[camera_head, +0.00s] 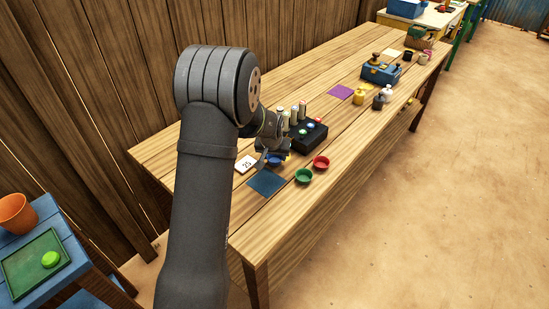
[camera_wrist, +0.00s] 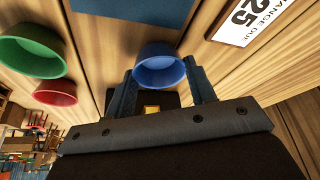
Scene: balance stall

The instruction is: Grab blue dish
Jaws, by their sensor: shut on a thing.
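The blue dish (camera_wrist: 158,68) is a small round bowl between my gripper's two fingers in the wrist view. My gripper (camera_wrist: 160,85) is shut on it, with a finger on each side. In the head view my gripper (camera_head: 268,158) is over the near part of the wooden table, and the blue dish (camera_head: 274,160) shows small and partly hidden beside the fingers. I cannot tell whether the dish still touches the table.
A green dish (camera_head: 303,176) and a red dish (camera_head: 321,162) stand to the right. A dark blue mat (camera_head: 266,182) lies bare in front, and a white card marked 25 (camera_head: 246,164) lies left. A black box (camera_head: 310,133) and bottles (camera_head: 294,114) stand behind.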

